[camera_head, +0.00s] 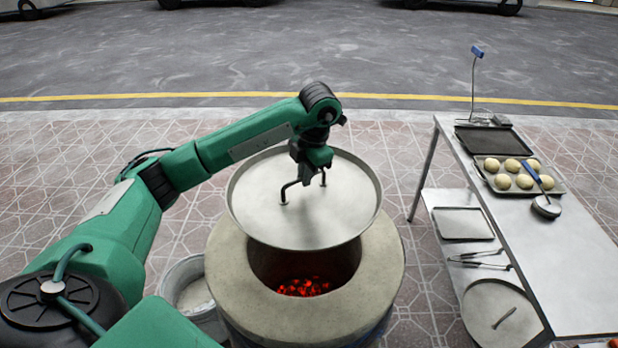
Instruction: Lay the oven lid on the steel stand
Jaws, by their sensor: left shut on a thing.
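The oven lid (335,215), a round pale metal disc with a raised rim and a dark bar handle, hangs above the barrel oven (235,275). My left gripper (305,183) is shut on the lid's handle, over the middle of the disc. The lid covers the far part of the oven mouth in this view; red coals show in the near part. Whether the lid touches the oven's rim is hard to tell. A steel stand (575,285), table-like with a lower shelf, is at the right. My right gripper is not in view.
On the stand's top are a dark tray (490,143), a tray of dough balls (500,182) and a ladle (546,206). Its lower shelf holds a flat tray (462,223), tongs (480,261) and a round disc (490,300). A bucket (185,270) stands left of the oven.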

